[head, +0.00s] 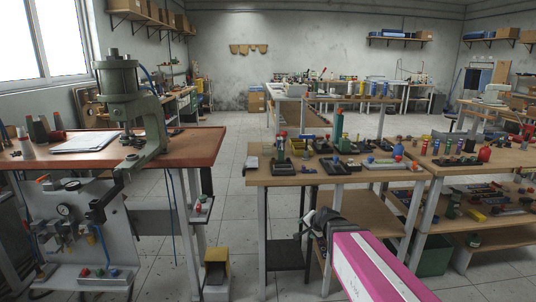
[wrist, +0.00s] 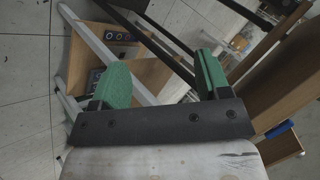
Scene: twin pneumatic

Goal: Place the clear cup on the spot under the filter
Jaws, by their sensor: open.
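I cannot make out the clear cup in either view. A panel (head: 75,245) with a round gauge (head: 64,210) and pneumatic fittings stands at the left in the head view. I cannot tell which fitting is the filter, and no spot under it is clear. My gripper (head: 312,232) is in front of the middle workbench, below its top, in the head view. In the wrist view my gripper (wrist: 163,78) has its two green fingers wide apart with nothing between them. It points down past bench legs toward the floor.
The middle workbench (head: 330,178) holds trays and many small parts. A green press (head: 125,105) stands on the left bench (head: 190,150). A yellow-topped pedal box (head: 217,262) is on the floor. Another loaded bench is at the right.

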